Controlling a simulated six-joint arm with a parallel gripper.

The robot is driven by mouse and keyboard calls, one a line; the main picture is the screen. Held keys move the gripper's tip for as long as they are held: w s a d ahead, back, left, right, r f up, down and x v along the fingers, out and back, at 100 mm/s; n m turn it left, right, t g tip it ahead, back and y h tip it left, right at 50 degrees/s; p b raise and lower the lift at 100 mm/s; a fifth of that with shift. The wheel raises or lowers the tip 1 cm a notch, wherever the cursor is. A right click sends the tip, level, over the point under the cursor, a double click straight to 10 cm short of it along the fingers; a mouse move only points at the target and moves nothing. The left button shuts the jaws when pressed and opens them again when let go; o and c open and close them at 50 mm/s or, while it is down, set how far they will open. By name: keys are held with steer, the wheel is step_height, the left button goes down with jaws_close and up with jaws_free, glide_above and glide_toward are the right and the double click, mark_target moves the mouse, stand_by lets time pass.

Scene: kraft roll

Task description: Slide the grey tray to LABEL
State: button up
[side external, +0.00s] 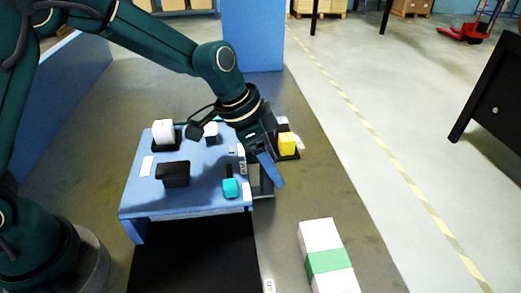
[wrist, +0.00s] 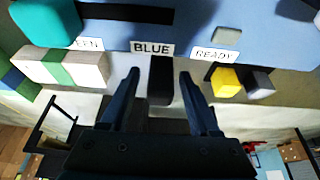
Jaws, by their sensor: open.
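I cannot single out a grey tray for sure. A dark tray (side external: 296,156) holding a yellow block (side external: 287,142) sits just beyond the right edge of the blue table (side external: 138,203). Another dark tray (side external: 156,146) under a white cube (side external: 163,130) is at the table's back left. No sign reading LABEL is legible; the wrist view shows a BLUE sign (wrist: 152,48) and a READY sign (wrist: 214,55). My gripper (wrist: 160,75) is open at the table's right edge. A dark block (wrist: 160,88) shows between its fingers; I cannot tell whether they touch it.
A black box (side external: 172,174), a teal object (side external: 230,188) and a small white block (side external: 210,129) stand on the blue table. A long white box with a green band (side external: 325,258) lies front right. The floor beyond the yellow line is largely clear.

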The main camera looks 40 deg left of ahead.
steer(key=shift+w+d+f, duration=0.1)
steer(key=shift+w+f, duration=0.05)
steer(key=shift+f, duration=0.2)
jaws_close()
stand_by(1.2)
